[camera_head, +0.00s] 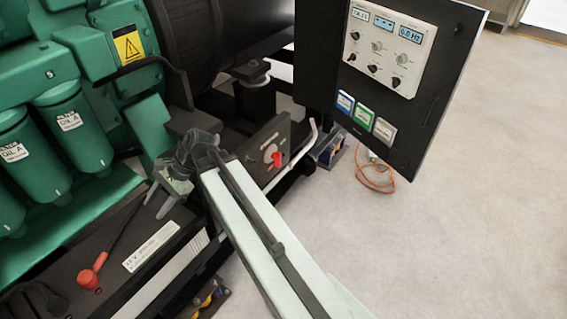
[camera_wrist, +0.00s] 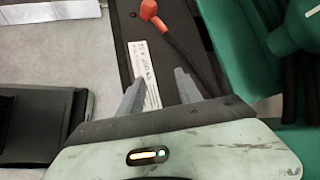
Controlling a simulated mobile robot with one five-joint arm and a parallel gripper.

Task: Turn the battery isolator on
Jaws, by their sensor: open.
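The battery isolator (camera_head: 273,157) has a red knob on a dark box low on the green genset, right of my arm in the head view. The knob's exact setting is too small to read. My gripper (camera_head: 157,202) is open and empty, left of the isolator and above the black battery (camera_head: 112,262) with its 12 V label. In the wrist view my gripper's fingers (camera_wrist: 158,92) stand apart over the battery's white label (camera_wrist: 146,72). The isolator is not in the wrist view.
A red terminal cap (camera_head: 88,277) with a black cable sits on the battery. Green oil filters (camera_head: 72,125) stand at left. A black control panel (camera_head: 385,125) hangs at upper right. An orange cable (camera_head: 376,178) lies on the floor. The floor at right is clear.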

